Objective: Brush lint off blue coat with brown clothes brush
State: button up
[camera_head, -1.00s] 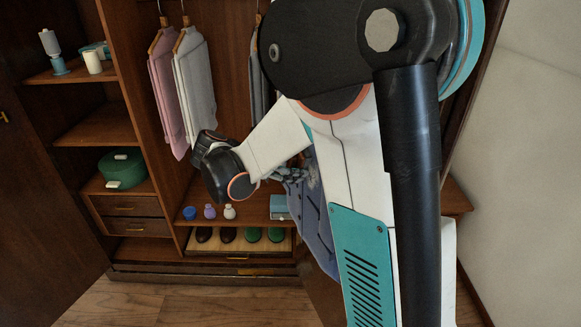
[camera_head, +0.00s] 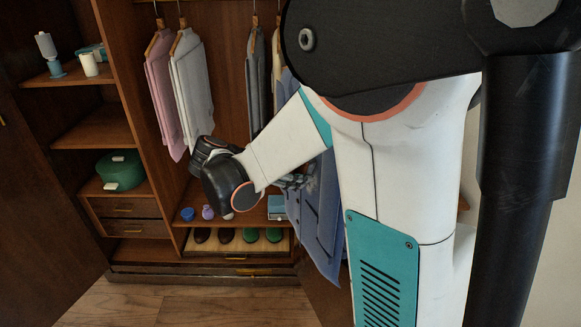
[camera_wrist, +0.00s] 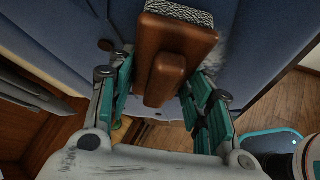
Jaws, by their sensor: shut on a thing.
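The blue coat (camera_head: 326,250) hangs at the right of the wardrobe opening, partly hidden behind my arm. In the wrist view the coat (camera_wrist: 60,45) fills the background. The brown clothes brush (camera_wrist: 175,45) is between the teal finger pads of my gripper (camera_wrist: 160,88), which is shut on its handle. The brush's grey bristles (camera_wrist: 180,10) point away from me, close to the coat; I cannot tell if they touch it. A pale fuzzy patch, like lint (camera_wrist: 220,55), shows on the coat right of the brush. In the head view my gripper (camera_head: 293,182) is partly hidden by my arm.
A pink shirt (camera_head: 164,90), a light grey shirt (camera_head: 193,85) and darker garments hang left of my arm. Small bottles (camera_head: 208,212) and a blue box (camera_head: 276,207) stand on the shelf below. Shoes (camera_head: 249,235) sit in a low tray. The floor (camera_head: 190,305) in front is clear.

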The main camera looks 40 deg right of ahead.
jog(key=shift+s+a+p, duration=0.1)
jog(key=shift+s+a, duration=0.15)
jog(key=shift+s, duration=0.9)
jog(key=shift+s+a+p, duration=0.1)
jog(key=shift+s+a, duration=0.15)
jog(key=shift+s, duration=0.85)
jog(key=shift+s+a+p, duration=0.1)
jog(key=shift+s+a, duration=0.15)
jog(key=shift+s, duration=0.9)
jog(key=shift+w+a, duration=0.1)
jog(key=shift+w+a, duration=0.2)
jog(key=shift+a, duration=0.75)
jog(key=shift+w+a, duration=0.15)
jog(key=shift+a, duration=0.8)
jog(key=shift+w+a, duration=0.2)
jog(key=shift+a, duration=0.75)
jog(key=a, duration=0.3)
jog(key=shift+w+b, duration=0.3)
jog(key=shift+w, duration=0.05)
